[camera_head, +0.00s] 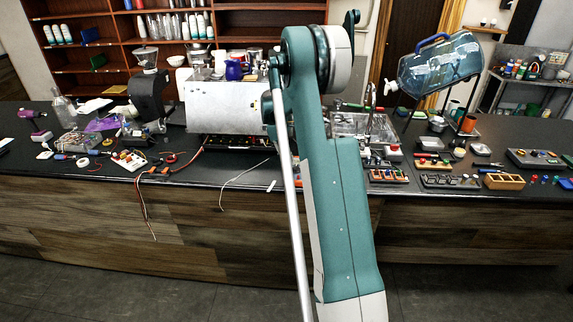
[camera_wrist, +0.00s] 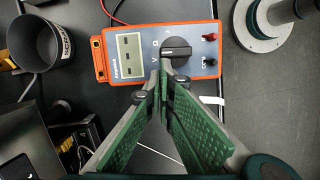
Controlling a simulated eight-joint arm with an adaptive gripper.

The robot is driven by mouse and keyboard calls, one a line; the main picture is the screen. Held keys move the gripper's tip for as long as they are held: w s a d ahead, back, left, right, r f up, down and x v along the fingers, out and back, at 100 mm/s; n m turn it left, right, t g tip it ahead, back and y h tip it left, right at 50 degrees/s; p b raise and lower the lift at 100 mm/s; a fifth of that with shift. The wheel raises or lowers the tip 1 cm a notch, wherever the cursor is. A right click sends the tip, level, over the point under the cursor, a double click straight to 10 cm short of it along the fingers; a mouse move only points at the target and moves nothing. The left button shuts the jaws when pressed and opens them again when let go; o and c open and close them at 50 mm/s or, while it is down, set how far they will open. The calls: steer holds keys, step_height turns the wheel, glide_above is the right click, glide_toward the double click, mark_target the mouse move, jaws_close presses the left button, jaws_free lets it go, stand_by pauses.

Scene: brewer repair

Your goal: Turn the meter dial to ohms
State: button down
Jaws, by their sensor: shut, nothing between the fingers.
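The orange meter (camera_wrist: 205,66) lies flat in the wrist view, with a pale display (camera_wrist: 130,58) showing dark segments. Its round dark dial (camera_wrist: 176,49) has a ridge across it lying roughly level in the picture. Small letters sit left of the dial; which one its mark points to is hard to read. My gripper (camera_wrist: 160,72) is shut and empty, its green-padded fingers meeting just below and left of the dial, over the meter's lower edge. I cannot tell whether the tips touch the meter. In the head view, my gripper is not visible and I cannot clearly pick out the meter.
Red and black jacks (camera_wrist: 208,50) sit at the meter's right end. A dark scrap cup (camera_wrist: 38,42) stands to the left, and a red lead curves behind. The counter (camera_head: 205,172) carries several tools and parts; its front edge runs close to the meter's right end.

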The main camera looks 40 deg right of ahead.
steer(key=shift+d+f, duration=0.1)
steer(key=shift+d, duration=0.05)
steer(key=shift+d+b, duration=0.65)
steer(key=shift+d, duration=0.25)
steer(key=shift+s+a, duration=0.1)
steer(key=shift+s, duration=0.2)
steer(key=shift+s+a+b, duration=0.15)
steer(key=shift+s+b, duration=0.2)
steer(key=shift+s, duration=0.1)
stand_by(0.6)
